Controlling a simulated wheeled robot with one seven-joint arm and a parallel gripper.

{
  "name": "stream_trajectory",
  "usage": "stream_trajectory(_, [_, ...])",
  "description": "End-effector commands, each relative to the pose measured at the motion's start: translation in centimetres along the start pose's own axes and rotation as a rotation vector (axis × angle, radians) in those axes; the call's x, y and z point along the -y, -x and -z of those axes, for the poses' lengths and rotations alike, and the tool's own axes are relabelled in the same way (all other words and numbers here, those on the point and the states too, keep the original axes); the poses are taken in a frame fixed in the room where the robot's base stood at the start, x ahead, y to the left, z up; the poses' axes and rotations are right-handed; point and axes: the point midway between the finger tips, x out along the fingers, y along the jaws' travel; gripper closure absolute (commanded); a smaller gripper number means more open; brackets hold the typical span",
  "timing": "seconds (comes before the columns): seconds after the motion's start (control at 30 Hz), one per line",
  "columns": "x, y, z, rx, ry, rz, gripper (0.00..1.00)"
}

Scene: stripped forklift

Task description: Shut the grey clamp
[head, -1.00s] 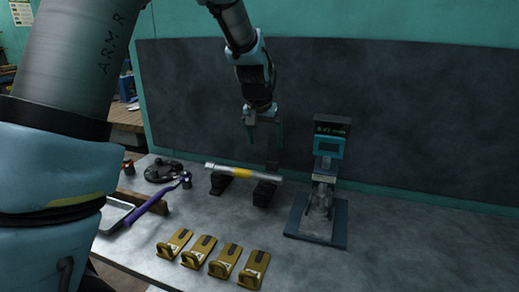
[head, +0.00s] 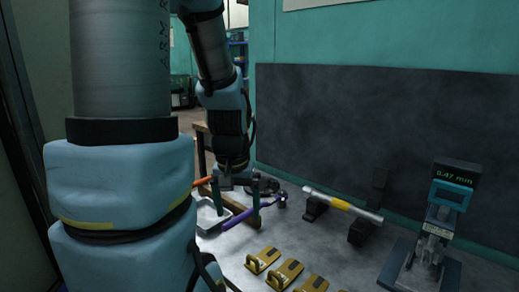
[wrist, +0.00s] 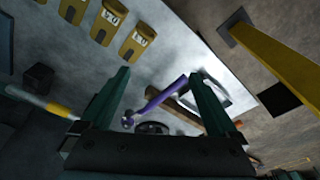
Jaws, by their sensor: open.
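A silver rod with a yellow band (head: 340,205) lies across two dark blocks on the bench in the head view. A dark grey upright piece (head: 379,186) stands at the right block (head: 361,230); it may be the grey clamp standing open, but I cannot tell for sure. My gripper (head: 237,203) points down, open and empty, left of the rod, over the tray and purple-handled tool. In the wrist view my gripper's fingers (wrist: 158,76) are wide apart with nothing between them. The rod also shows at the left there (wrist: 38,103).
A purple-handled tool (head: 242,217) lies by a pale tray (head: 209,216). Several yellow latches (head: 262,259) line the bench's front. A dark panel (head: 330,115) backs the bench.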

Motion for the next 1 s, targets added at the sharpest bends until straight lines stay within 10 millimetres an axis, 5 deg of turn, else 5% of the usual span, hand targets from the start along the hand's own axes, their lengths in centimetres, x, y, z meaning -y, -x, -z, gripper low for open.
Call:
stream_trajectory(0.17, [1.4,0.0,-2.0,0.016,0.043,0.009,0.06])
stream_trajectory(0.23, [1.4,0.0,-2.1,0.017,0.044,0.009,0.14])
stream_trajectory(0.47, [1.2,0.0,-1.4,0.017,0.035,0.008,0.15])
stream_trajectory(0.67, [-1.7,0.3,5.0,0.032,-0.045,-0.005,0.15])
stream_trajectory(1.0, [-14.3,1.1,18.5,0.084,-0.266,-0.030,0.15])
